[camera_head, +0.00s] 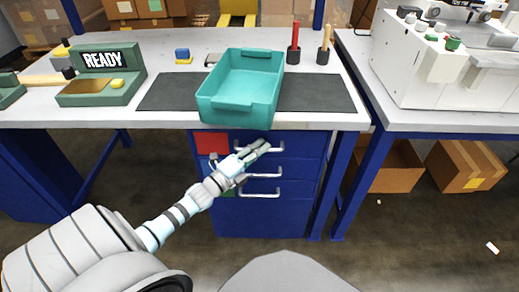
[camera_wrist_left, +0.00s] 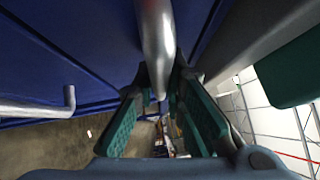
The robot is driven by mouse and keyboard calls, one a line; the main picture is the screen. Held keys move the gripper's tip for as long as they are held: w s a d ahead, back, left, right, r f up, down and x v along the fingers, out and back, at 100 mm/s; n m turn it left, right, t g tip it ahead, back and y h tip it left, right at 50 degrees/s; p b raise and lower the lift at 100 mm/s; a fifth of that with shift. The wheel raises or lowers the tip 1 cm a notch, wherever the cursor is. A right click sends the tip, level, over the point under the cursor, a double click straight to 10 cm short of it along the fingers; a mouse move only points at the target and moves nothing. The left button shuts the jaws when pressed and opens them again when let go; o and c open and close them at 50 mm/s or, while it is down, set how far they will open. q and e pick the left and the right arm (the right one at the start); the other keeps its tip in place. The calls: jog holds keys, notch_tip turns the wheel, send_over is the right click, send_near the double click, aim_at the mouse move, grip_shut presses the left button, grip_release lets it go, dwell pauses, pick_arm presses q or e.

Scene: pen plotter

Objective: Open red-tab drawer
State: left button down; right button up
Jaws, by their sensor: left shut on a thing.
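The blue drawer unit (camera_head: 305,215) stands under the table, with several metal handles on its front. The top drawer carries the red tab (camera_head: 211,143) at its left and looks flush with the unit. My left gripper (camera_head: 258,148) is at the top drawer's handle (camera_head: 275,149), right of the red tab. In the left wrist view the metal handle (camera_wrist_left: 156,40) runs between the green-padded fingers (camera_wrist_left: 160,118), which are shut on it. My right gripper is not in view.
A teal bin (camera_head: 240,104) sits on a dark mat above the drawers, at the table's front edge. A green READY box (camera_head: 100,90) is at the left. Cardboard boxes (camera_head: 465,165) lie on the floor at right. The floor before the drawers looks clear.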

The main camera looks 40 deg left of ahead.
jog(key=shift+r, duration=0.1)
